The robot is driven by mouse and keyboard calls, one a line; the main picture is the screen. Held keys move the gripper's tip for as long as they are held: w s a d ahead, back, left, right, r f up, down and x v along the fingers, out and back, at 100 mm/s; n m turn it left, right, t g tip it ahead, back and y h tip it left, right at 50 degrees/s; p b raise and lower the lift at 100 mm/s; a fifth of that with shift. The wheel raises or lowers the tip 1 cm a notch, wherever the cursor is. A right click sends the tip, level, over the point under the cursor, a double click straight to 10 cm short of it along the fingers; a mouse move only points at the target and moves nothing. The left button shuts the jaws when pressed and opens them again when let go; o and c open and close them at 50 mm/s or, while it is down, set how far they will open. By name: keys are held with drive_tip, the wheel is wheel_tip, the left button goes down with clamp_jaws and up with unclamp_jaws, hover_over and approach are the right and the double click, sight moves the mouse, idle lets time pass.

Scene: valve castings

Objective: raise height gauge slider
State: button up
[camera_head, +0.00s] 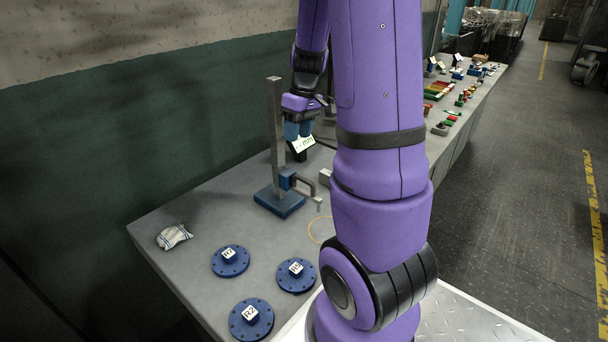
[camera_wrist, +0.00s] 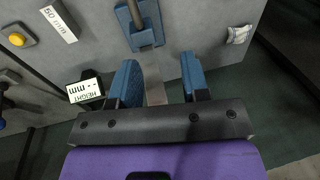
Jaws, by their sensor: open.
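The height gauge has an upright grey column (camera_head: 276,125) on a blue base (camera_head: 281,204). Its blue slider (camera_head: 287,179), with an arm sticking out to the right, sits low on the column just above the base. My gripper (camera_head: 298,131) is beside the upper column, well above the slider. In the wrist view my gripper (camera_wrist: 159,78) is open, with blue fingers pointing down and nothing held. The grey column (camera_wrist: 154,88) shows between the fingers there; whether it stands between them or beyond them I cannot tell. A blue part of the gauge (camera_wrist: 141,38) shows past the fingertips.
Several blue flanges, including one marked R2 (camera_head: 251,319), and a cloth (camera_head: 173,237) lie in front. A block marked 50 mm (camera_wrist: 60,24) and a yellow button (camera_wrist: 17,39) are nearby. A wall runs close behind the bench.

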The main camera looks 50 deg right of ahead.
drive_tip(key=d+f, duration=0.4)
hover_over(302, 189)
drive_tip(key=f, duration=1)
drive_tip(key=shift+s, duration=0.4)
clamp_jaws()
